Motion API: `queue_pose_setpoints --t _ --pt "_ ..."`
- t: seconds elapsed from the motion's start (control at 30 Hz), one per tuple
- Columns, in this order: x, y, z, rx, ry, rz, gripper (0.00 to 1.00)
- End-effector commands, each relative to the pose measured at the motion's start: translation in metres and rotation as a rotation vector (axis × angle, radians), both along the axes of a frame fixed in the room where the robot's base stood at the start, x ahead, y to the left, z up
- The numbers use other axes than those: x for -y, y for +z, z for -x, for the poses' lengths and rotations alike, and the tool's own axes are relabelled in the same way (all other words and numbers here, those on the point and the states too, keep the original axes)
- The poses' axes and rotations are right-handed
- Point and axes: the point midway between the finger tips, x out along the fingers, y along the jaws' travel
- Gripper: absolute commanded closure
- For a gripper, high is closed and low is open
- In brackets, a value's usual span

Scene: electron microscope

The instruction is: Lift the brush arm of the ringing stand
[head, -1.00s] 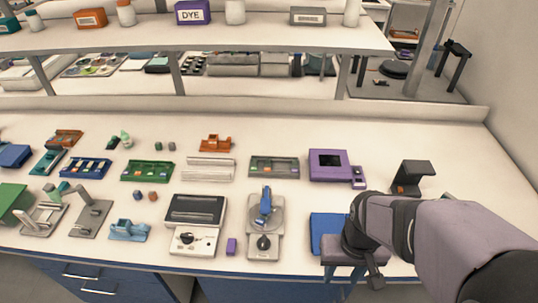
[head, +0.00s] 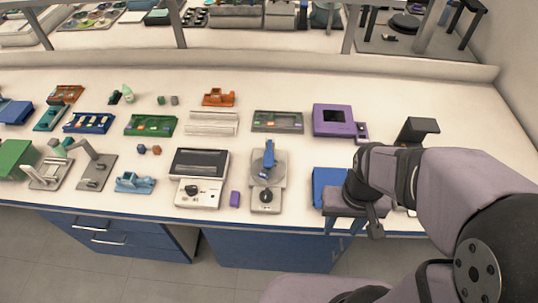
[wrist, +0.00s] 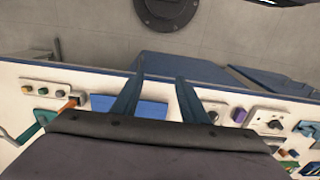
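The ringing stand (head: 265,200) is a grey unit with a round disc and a dark knob in front, on the bench in the head view. Its blue brush arm (head: 268,160) extends over the disc; its exact height is hard to tell. In the wrist view, the stand's knob end (wrist: 213,117) shows partly behind one finger.
A purple block (head: 235,199) and a white device with a black panel (head: 199,180) stand left of the stand. A grey-green tray (head: 278,121) and a purple box (head: 332,120) are behind. The bench's front edge is close.

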Motion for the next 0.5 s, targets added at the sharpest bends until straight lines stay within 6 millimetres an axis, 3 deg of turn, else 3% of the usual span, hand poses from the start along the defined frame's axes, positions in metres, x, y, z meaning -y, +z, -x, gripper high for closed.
queue_pose_setpoints --t 0.03,0.2,0.5 --pt "0.000 0.000 0.000 0.000 0.000 0.000 0.60" --pt "-0.001 -0.002 -0.001 -0.009 -0.018 -0.007 1.00" --pt "-0.014 -0.019 -0.019 -0.127 -0.262 -0.105 1.00"
